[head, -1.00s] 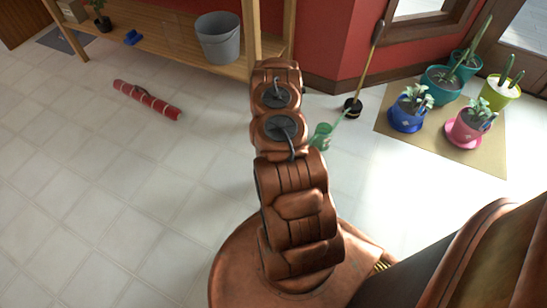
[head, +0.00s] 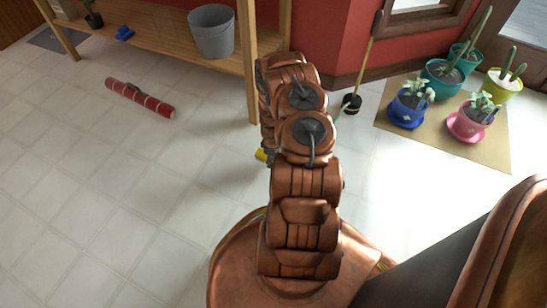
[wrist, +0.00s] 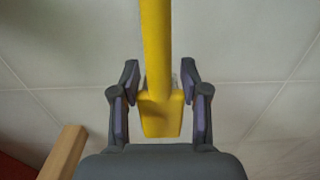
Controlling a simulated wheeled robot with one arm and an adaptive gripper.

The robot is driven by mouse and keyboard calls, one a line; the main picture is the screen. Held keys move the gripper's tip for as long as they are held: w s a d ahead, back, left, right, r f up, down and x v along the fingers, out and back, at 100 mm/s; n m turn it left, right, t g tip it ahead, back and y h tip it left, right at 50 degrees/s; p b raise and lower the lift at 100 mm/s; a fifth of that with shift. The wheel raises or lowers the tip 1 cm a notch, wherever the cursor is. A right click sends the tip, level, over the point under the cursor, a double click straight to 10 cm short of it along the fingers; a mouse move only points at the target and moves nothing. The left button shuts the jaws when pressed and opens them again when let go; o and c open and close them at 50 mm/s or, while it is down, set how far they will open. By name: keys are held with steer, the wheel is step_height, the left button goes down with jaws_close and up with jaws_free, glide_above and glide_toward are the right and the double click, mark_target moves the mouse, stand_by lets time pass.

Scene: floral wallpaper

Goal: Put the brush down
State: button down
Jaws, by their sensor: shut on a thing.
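The brush shows in the wrist view as a yellow handle (wrist: 157,45) with a wider yellow block at its near end. My gripper (wrist: 159,92) has its two grey fingers on either side of that block and is shut on it. Above the block, the handle runs out of the top of the wrist view, so its far end is not seen. In the head view only a small yellow bit of the brush (head: 262,155) shows left of my arm, above the tiled floor. My arm hides the gripper there.
A wooden shelf unit (head: 180,38) holds a grey bucket (head: 212,33) and a small blue object (head: 124,33). A red roll (head: 140,98) lies on the floor. Potted plants stand on a tan mat (head: 475,140) at the right. The left floor is mostly clear.

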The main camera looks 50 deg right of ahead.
steer(key=w+d, duration=0.1)
steer(key=w+d+b, duration=0.1)
steer(key=d, duration=0.1)
steer(key=w+d+b, duration=0.1)
steer(key=shift+w+d+f, duration=0.25)
steer(key=shift+w+f, duration=0.05)
steer(key=shift+f+b, duration=1.4)
steer(key=shift+f, duration=0.3)
steer(key=shift+f, duration=0.2)
steer(key=c, duration=0.6)
jaws_free()
steer(key=shift+r, duration=0.15)
